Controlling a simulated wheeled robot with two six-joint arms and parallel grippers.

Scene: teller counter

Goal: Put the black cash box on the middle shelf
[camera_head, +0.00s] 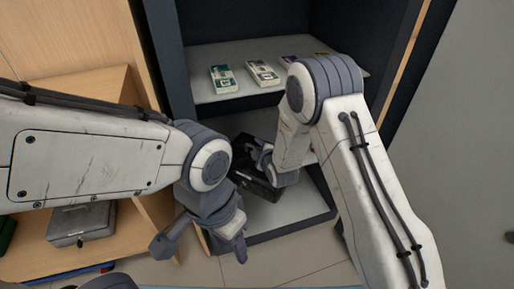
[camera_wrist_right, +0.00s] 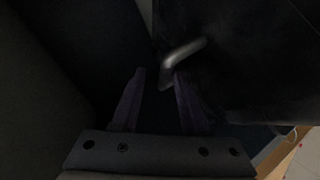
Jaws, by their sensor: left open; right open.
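The black cash box (camera_head: 262,187) is inside the dark cabinet, below the shelf with banknote bundles, and partly hidden by both arms. I cannot tell clearly which level bears it. My right gripper (camera_head: 259,157) is open at the box. In the right wrist view its fingers (camera_wrist_right: 158,100) are at the box's metal handle (camera_wrist_right: 184,50), with the dark box body (camera_wrist_right: 245,65) beyond; the handle's end is close to the right-hand finger, and contact is unclear. My left gripper (camera_head: 200,247) is open and empty, low in front of the cabinet.
The upper shelf (camera_head: 215,90) holds several banknote bundles (camera_head: 222,78). Bare grey surface (camera_head: 300,208) shows at the cabinet's bottom. A wooden unit at left holds a grey box (camera_head: 82,224). The cabinet's side walls stand close to my right arm.

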